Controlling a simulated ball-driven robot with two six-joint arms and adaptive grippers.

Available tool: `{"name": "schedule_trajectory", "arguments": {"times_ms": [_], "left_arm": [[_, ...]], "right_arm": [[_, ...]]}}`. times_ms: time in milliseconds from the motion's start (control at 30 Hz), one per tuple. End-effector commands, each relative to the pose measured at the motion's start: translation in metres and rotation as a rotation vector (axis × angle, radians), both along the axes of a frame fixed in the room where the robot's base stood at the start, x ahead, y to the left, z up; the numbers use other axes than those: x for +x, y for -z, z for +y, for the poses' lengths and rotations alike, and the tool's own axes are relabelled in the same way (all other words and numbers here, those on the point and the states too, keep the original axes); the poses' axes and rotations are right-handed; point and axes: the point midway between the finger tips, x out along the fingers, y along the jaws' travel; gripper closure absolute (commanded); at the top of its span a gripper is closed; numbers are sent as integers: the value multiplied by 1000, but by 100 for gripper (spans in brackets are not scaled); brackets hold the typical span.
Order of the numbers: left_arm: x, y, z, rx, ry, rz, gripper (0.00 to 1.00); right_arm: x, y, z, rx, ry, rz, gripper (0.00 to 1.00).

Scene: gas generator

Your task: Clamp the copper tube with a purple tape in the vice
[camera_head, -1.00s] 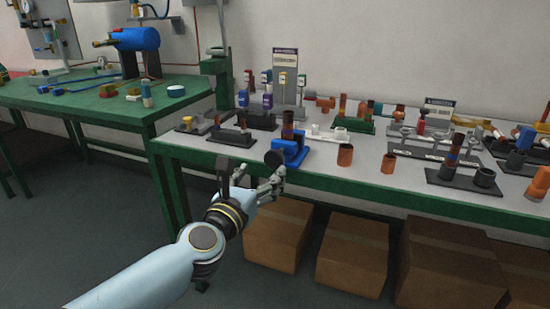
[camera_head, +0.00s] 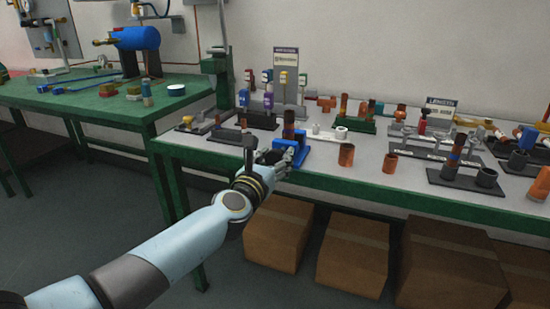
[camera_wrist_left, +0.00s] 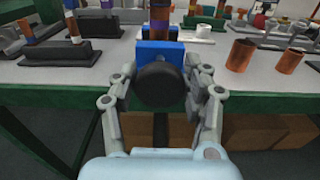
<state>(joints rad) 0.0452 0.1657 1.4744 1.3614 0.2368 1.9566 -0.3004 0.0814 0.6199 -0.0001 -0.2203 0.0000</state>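The blue vice (camera_head: 319,154) stands at the front edge of the right-hand table. A copper tube (camera_head: 288,121) stands upright at it; in the wrist view the tube (camera_wrist_left: 159,14) rises from the blue vice (camera_wrist_left: 158,51), with a darker purplish band low on it. The vice's round black knob (camera_wrist_left: 160,86) faces me. My left gripper (camera_head: 283,158) is at the front of the vice, its fingers on either side of the knob. They look spread, and I cannot tell whether they touch it. My right gripper is out of view.
Two loose copper pieces (camera_head: 346,155) (camera_head: 390,167) stand right of the vice. A dark holder (camera_head: 228,136) lies to its left. Racks and fittings crowd the table behind. Cardboard boxes (camera_head: 353,248) sit under the green table edge (camera_head: 420,200).

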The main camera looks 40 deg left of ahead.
Motion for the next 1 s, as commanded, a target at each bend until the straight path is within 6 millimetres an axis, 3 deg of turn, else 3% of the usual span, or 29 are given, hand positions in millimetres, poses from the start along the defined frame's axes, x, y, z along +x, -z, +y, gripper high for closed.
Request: {"name": "schedule_trajectory", "arguments": {"times_ms": [33,233,667,1000], "left_arm": [[0,0,0,0,0,0,61],[0,0,0,0,0,0,86],[0,0,-1,96,0,24,87],[0,0,-2,372,1,91,87]], "right_arm": [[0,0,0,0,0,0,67],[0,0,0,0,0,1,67],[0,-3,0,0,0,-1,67],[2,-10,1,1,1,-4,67]]}}
